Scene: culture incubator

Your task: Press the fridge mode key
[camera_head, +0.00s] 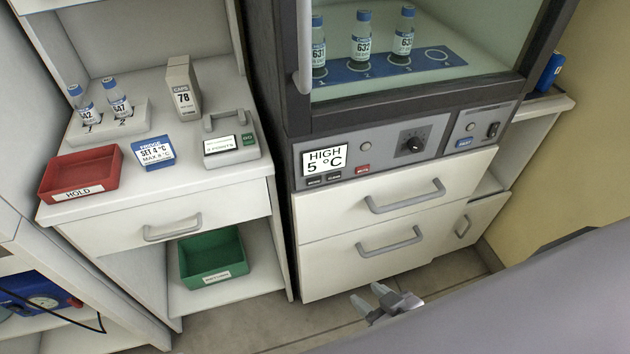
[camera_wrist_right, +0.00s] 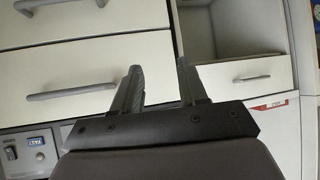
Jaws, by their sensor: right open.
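The fridge (camera_head: 290,110) has a grey control panel below its glass door. Its display (camera_head: 325,160) reads HIGH 5 °C. Two small dark keys sit under the display; the left one (camera_head: 314,181) appears to be the mode key, though its print is tiny. The other dark key (camera_head: 334,177) is right beside it. My right gripper (camera_head: 368,293) is open and empty, low in front of the drawers and well below the panel. In the right wrist view its two fingers (camera_wrist_right: 158,68) stand apart before the white drawer fronts. My left gripper is not in view.
A red key (camera_head: 363,169), a black knob (camera_head: 411,144), a blue key (camera_head: 465,143) and a switch (camera_head: 493,130) share the panel. Drawer handles (camera_head: 405,196) stick out below. A bench (camera_head: 110,205) at left holds a red tray (camera_head: 80,172) and a blue sign (camera_head: 154,153).

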